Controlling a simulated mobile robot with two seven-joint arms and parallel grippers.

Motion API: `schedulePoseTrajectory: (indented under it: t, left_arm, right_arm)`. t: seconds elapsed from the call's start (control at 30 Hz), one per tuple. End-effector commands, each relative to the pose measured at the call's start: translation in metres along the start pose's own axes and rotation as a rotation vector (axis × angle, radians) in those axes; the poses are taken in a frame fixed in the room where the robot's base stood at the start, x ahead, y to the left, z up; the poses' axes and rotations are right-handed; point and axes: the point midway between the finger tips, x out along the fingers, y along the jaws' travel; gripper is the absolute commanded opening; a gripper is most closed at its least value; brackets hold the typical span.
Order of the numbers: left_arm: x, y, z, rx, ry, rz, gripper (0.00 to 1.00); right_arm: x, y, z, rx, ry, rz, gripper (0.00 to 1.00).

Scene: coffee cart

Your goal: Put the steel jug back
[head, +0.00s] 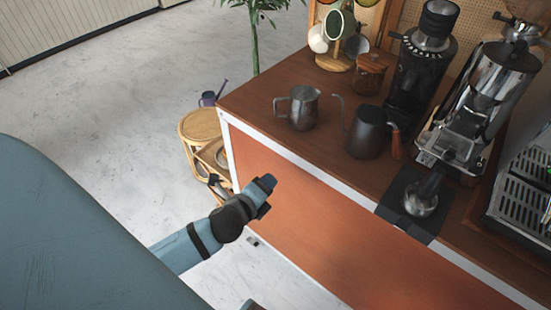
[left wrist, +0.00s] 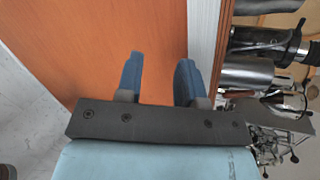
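The steel jug (head: 303,107) stands upright on the wooden counter near its left end, in the head view, with its handle to the left. My left gripper (head: 267,190) is in front of the cart's orange panel, below the counter edge and apart from the jug. In the left wrist view its two blue fingers (left wrist: 160,82) are spread with nothing between them, so it is open and empty. My right gripper does not show in either view.
A black gooseneck kettle (head: 366,133) stands right of the jug. A grinder (head: 421,65), a portafilter on a black mat (head: 398,207) and an espresso machine (head: 519,200) fill the right. A mug rack (head: 335,62) and a lidded jar (head: 369,74) stand behind. A wicker stool (head: 200,126) is left of the cart.

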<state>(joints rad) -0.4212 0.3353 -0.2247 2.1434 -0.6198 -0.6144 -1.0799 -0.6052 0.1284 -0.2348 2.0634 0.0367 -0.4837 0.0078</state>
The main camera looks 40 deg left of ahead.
Motion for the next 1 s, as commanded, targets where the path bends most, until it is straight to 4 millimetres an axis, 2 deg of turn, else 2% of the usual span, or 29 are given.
schedulePoseTrajectory:
  t: [0.03,0.1,0.2,0.3,0.4,0.53,0.8,0.87,1.0]
  left_arm:
    - [-0.009,0.020,-0.024,-0.258,0.062,0.061,0.35]
    - [-0.020,0.042,-0.055,-0.628,0.126,0.150,0.35]
    - [-0.038,0.062,-0.092,-1.101,0.170,0.277,0.35]
    - [-0.053,0.075,-0.118,-1.468,0.176,0.387,0.35]
    - [-0.063,0.081,-0.134,-1.705,0.166,0.459,0.35]
    - [-0.068,0.084,-0.142,-1.833,0.156,0.499,0.35]
    - [-0.069,0.083,-0.142,-1.842,0.155,0.502,0.35]
    - [-0.070,0.078,-0.140,-1.840,0.155,0.501,0.35]
    - [-0.082,0.051,-0.127,-1.830,0.156,0.495,0.35]
  right_arm:
    - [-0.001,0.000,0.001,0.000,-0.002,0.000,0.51]
    - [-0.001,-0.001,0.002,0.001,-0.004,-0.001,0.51]
    - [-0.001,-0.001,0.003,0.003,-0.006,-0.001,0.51]
    - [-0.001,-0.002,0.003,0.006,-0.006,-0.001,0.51]
    - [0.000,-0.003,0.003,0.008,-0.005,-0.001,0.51]
    - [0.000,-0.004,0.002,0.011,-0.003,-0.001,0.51]
    - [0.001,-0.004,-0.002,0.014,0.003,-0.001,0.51]
    - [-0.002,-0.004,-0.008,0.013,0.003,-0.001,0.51]
    - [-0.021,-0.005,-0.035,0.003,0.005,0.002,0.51]
